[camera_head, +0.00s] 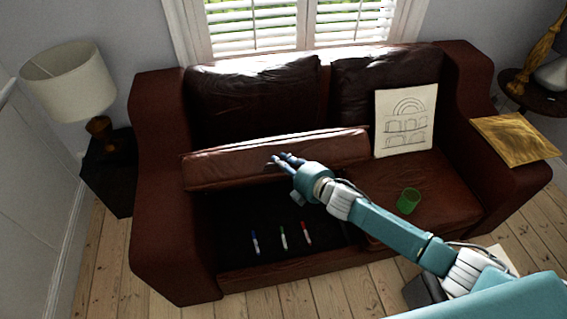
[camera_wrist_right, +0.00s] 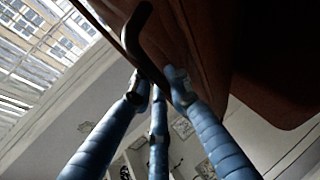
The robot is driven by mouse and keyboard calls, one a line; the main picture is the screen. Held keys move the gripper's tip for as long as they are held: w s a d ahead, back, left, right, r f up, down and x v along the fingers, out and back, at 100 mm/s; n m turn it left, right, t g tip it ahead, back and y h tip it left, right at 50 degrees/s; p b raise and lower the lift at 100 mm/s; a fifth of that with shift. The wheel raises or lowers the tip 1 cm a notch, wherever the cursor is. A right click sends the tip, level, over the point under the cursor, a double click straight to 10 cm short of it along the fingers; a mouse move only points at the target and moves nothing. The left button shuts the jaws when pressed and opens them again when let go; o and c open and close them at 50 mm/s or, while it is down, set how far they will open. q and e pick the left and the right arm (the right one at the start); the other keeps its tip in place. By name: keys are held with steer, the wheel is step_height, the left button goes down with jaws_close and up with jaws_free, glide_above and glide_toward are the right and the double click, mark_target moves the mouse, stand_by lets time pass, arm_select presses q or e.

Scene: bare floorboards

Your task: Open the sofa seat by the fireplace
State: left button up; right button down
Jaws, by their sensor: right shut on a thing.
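The brown leather sofa (camera_head: 155,195) stands under the window. Its left seat (camera_head: 225,168) is raised and tilted up towards the backrest, and a dark compartment (camera_head: 235,208) lies open below. My right gripper (camera_head: 281,162) is at the raised seat's front. In the right wrist view, my blue fingers (camera_wrist_right: 158,85) close around a dark curved handle (camera_wrist_right: 133,35) on the brown seat (camera_wrist_right: 185,40). The handle is hidden by the fingers in the head view. My left gripper is not in view.
Three markers (camera_head: 283,238) lie in the compartment. The right seat (camera_head: 445,200) is down and holds a green cup (camera_head: 408,201) and a drawing (camera_head: 404,120). A golden board (camera_head: 515,138) lies on the right armrest. A lamp (camera_head: 72,80) stands at left.

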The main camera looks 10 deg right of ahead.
steer(key=shift+w+a+r, duration=0.1)
steer(key=shift+w+r, duration=0.1)
stand_by(0.3)
steer(key=c, duration=1.7)
jaws_free()
steer(key=shift+o, duration=0.2)
steer(key=shift+s, duration=0.1)
steer(key=v, duration=1.2)
